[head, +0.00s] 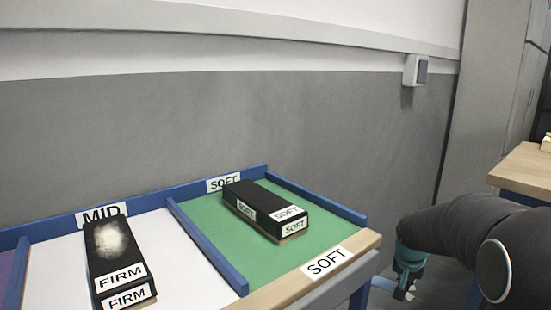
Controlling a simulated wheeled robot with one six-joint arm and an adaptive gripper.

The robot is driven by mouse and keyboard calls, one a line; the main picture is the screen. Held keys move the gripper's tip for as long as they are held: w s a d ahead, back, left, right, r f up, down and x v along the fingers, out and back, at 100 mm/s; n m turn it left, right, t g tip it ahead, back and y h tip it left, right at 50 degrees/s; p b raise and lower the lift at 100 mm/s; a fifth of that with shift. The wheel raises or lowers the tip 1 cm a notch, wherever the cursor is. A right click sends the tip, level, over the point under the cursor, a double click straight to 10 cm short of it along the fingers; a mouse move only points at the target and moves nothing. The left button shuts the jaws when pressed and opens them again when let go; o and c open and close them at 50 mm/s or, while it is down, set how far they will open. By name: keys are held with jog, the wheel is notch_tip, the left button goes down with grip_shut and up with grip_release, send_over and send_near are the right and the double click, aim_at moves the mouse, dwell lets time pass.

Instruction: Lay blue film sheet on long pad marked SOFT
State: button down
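The long pad marked SOFT (262,206) is a black block with white SOFT labels on its near end and side. It lies on the green section (222,228) of the table, whose labels also read SOFT. My gripper (404,291) is low at the right, beyond the table's right edge and apart from the pad. Its fingers are small and partly hidden, so I cannot tell whether it is open or shut. I cannot make out a blue film sheet; a small pale bluish piece (381,284) shows beside my gripper, but I cannot tell what it is.
A black block marked FIRM (117,255), with a pale smudge on top, lies on the white section labelled MID (101,214). Low blue rails (205,246) divide and edge the sections. A wooden table (526,171) stands at the far right. Green surface is clear around the SOFT pad.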

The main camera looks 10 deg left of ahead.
jog(key=w+a+r+m, duration=0.1)
jog(key=a+r, duration=0.2)
jog(key=r, duration=0.3)
jog(key=w+a+r+m, duration=0.1)
jog(key=w+a+r, duration=0.1)
jog(key=r, duration=0.5)
notch_tip(320, 180, up, 26)
jog(key=m+h, duration=0.1)
jog(key=m, duration=0.1)
send_over(276, 202)
jog(key=s, duration=0.1)
jog(key=shift+a+f+g, duration=0.15)
jog(key=shift+a+g, duration=0.25)
jog(key=shift+f+b, duration=0.8)
jog(key=shift+f, duration=1.85)
jog(key=shift+s, duration=0.1)
jog(key=shift+f, duration=0.6)
